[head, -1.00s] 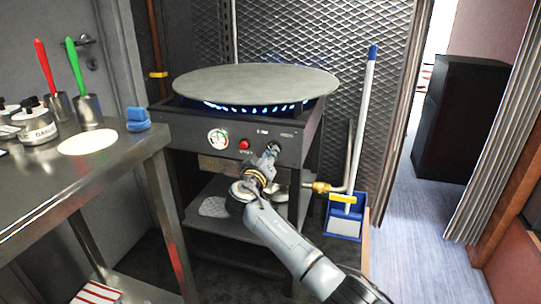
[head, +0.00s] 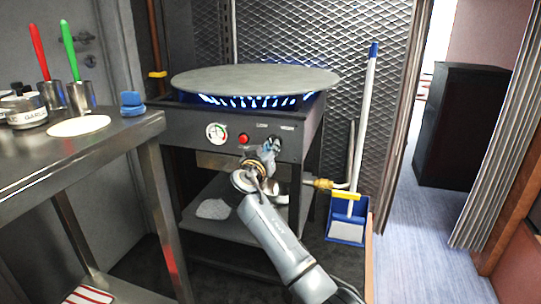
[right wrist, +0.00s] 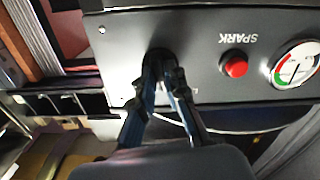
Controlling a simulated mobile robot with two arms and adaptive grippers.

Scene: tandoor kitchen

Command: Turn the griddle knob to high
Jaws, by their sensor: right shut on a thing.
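The round griddle (head: 255,80) sits on a dark stand, with blue flames (head: 260,101) showing under its plate. Its front panel (head: 190,131) carries a gauge, a red button and a knob (head: 273,145) at the right, under small printed labels. My right gripper (head: 271,150) is at the panel, shut on the knob. In the right wrist view the fingers (right wrist: 160,68) close on the dark knob, which they mostly hide, so its pointer cannot be read. My left gripper is in neither view.
The red spark button (right wrist: 235,68) and gauge (right wrist: 298,64) are beside the knob. A steel table (head: 110,135) with cups, tins and a blue sponge stands at left. A blue dustpan (head: 347,228) and a broom stand right of the griddle. A gas pipe (head: 322,183) runs below.

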